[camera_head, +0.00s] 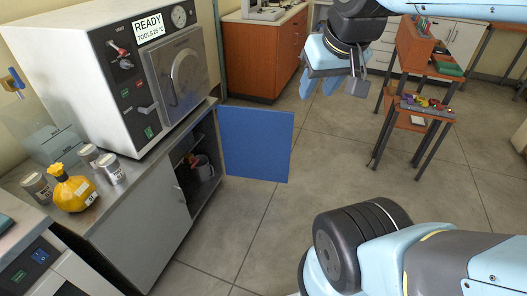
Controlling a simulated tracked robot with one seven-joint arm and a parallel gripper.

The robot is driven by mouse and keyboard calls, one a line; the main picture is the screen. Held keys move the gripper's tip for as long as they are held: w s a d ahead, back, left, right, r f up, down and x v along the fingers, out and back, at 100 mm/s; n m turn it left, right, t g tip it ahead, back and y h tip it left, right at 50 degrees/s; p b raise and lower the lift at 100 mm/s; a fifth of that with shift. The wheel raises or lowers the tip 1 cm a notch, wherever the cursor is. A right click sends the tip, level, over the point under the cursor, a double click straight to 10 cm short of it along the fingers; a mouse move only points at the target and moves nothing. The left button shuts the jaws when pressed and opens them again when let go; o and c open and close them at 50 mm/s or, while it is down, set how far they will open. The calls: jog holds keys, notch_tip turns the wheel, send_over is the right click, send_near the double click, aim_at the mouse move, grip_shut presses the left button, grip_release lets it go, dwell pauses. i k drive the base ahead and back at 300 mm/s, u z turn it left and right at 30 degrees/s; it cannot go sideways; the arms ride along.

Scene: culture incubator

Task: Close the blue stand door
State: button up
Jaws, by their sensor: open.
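The blue stand door (257,144) stands wide open. It is hinged at the right end of the grey metal stand (140,215) and sticks out to the right over the floor. Behind it the stand's dark compartment (207,140) shows, with a grey vessel (204,168) and a small reddish item inside. My gripper (334,86) is up and to the right of the door, apart from it. Its fingers point down, spread and empty.
A white incubator (98,60) with a READY sign sits on the stand, beside a yellow flask (72,190) and several metal canisters. An orange cabinet (262,58) stands behind. A small shelf rack (428,105) stands at right. The floor (270,225) before the door is clear.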

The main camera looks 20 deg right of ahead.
aim_at(256, 143)
jog(key=z, duration=0.05)
jog(key=k, duration=0.4)
jog(key=z, duration=0.9)
jog(key=i, duration=4.25)
jog(key=u, duration=0.65)
